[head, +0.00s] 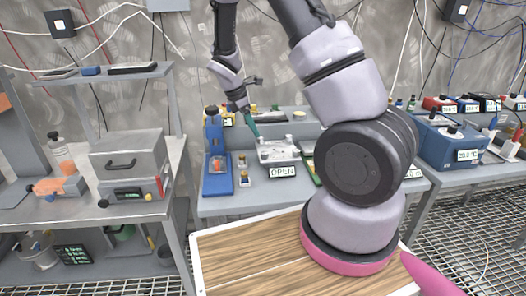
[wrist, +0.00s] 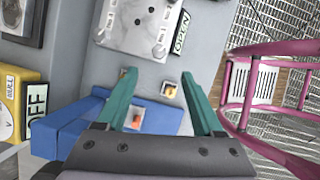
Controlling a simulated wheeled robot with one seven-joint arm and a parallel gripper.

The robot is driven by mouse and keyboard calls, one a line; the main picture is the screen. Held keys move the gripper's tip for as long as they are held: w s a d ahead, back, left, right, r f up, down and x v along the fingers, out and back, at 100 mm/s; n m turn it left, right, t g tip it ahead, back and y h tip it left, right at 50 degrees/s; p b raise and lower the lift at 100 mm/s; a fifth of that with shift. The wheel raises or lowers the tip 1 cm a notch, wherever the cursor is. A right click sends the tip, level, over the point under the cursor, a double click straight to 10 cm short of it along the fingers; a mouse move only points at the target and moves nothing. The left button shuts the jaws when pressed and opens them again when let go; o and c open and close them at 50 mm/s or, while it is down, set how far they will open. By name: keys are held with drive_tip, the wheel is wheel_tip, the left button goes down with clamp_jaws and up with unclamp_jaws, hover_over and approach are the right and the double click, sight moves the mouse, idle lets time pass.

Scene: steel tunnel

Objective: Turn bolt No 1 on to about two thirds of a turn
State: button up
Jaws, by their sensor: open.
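A pale metal block (head: 279,151) with several small bolts on it stands on the grey bench, behind a sign reading OPEN (head: 283,171). In the wrist view the block (wrist: 131,40) is at the top, with the sign (wrist: 184,32) at its right edge. My gripper (head: 253,131) is above the bench by the block's left side. In the wrist view my gripper (wrist: 159,74) is open, its two green fingers wide apart with nothing held between them. The block appears beyond the fingertips.
A blue press-like stand (head: 215,160) is left of the block; its blue base (wrist: 155,116) lies below the fingers in the wrist view. Two small brass-topped pieces (head: 243,170) stand between. A yellow box with an OFF sign (wrist: 36,108) is at left. A wooden-topped surface (head: 250,255) lies in front.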

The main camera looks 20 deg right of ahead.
sight(264, 152)
drive_tip(key=shift+n, duration=0.3)
drive_tip(key=x, duration=1.1)
drive_tip(key=shift+w+d+f, duration=0.1)
drive_tip(key=shift+d+f, duration=0.05)
drive_tip(key=shift+f, duration=0.1)
clamp_jaws()
